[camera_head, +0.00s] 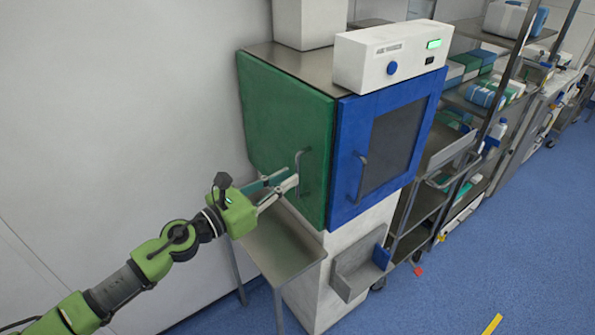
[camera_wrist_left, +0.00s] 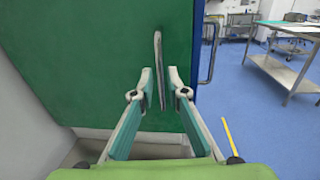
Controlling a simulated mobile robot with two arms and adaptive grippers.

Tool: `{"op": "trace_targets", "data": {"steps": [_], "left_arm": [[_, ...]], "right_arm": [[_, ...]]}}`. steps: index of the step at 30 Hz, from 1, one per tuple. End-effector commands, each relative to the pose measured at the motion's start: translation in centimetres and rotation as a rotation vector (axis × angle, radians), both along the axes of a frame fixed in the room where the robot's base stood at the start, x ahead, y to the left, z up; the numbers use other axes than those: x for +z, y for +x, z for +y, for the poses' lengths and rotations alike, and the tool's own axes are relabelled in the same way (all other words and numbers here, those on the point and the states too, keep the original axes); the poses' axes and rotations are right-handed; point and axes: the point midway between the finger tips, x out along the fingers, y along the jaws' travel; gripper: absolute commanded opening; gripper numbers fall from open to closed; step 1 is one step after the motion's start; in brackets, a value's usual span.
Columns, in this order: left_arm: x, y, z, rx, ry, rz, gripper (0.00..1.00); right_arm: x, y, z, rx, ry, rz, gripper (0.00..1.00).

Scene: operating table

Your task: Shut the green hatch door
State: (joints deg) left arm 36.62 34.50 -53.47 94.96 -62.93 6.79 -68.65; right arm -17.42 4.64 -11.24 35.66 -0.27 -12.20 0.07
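The green hatch door (camera_head: 280,115) covers the left face of a steel-topped cabinet and looks flush or nearly so; I cannot tell whether a small gap is left. It fills much of the left wrist view (camera_wrist_left: 95,60). Its grey bar handle (camera_head: 301,175) is upright near the door's right edge, and also shows in the left wrist view (camera_wrist_left: 158,60). My left gripper (camera_head: 294,183) is at the handle's lower part. Its fingers (camera_wrist_left: 160,72) are apart, one on each side of the handle; contact is not clear. My right gripper is out of view.
A blue door (camera_head: 347,140) with a dark window and its own handle adjoins the green one. A steel side table (camera_head: 280,245) stands below my left gripper. A white wall (camera_head: 120,120) is close at left. Shelving (camera_head: 470,100) with packages stands at right, and blue floor (camera_head: 530,220) is open.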

Motion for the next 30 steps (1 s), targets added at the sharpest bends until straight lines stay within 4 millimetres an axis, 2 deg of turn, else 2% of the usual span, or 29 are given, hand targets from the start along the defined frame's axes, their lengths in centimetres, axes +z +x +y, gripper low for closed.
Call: {"op": "trace_targets", "data": {"steps": [4, 10, 15, 27, 30], "left_arm": [[-0.1, -2.1, 2.6, 0.0, 0.0, 0.004, 0.14], [0.0, -3.8, 4.7, -0.001, -0.001, 0.002, 0.14], [0.1, -4.2, 5.3, -0.001, -0.002, 0.0, 0.14], [0.1, -4.2, 5.2, -0.001, -0.002, 0.0, 0.14], [-0.6, -3.8, 5.6, 0.015, -0.024, 0.032, 0.14]], "right_arm": [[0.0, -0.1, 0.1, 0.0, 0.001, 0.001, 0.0], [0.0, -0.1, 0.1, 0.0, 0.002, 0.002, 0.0], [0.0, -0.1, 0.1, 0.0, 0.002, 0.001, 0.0], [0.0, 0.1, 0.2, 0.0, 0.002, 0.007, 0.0], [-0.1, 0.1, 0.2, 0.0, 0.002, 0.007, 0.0]]}}
